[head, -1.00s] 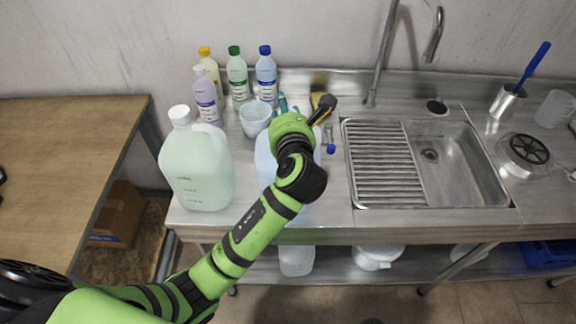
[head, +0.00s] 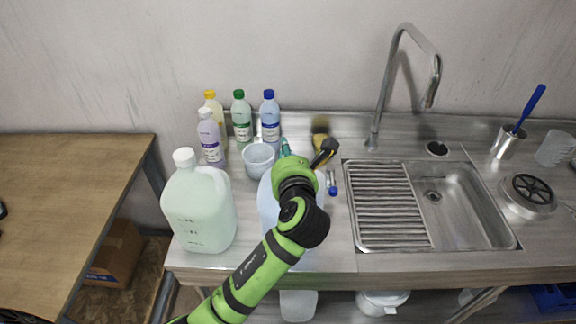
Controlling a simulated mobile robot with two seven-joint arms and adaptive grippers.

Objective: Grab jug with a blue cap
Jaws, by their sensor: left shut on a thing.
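A translucent pale-blue jug (head: 267,207) stands on the steel counter near its front edge, mostly hidden behind my left arm. Its cap is hidden, so I cannot see the cap's colour. My left gripper (head: 294,188) is at the top of this jug and shut on it; the wrist covers the fingers. A larger pale-green jug (head: 199,213) with a white cap stands to the left, apart from the gripper. My right gripper is not in view.
Bottles with yellow (head: 210,94), green (head: 239,94) and blue (head: 268,95) caps stand at the back, near a lilac bottle (head: 210,143) and a white tub (head: 258,160). A sink (head: 462,205) and tall tap (head: 373,125) are to the right.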

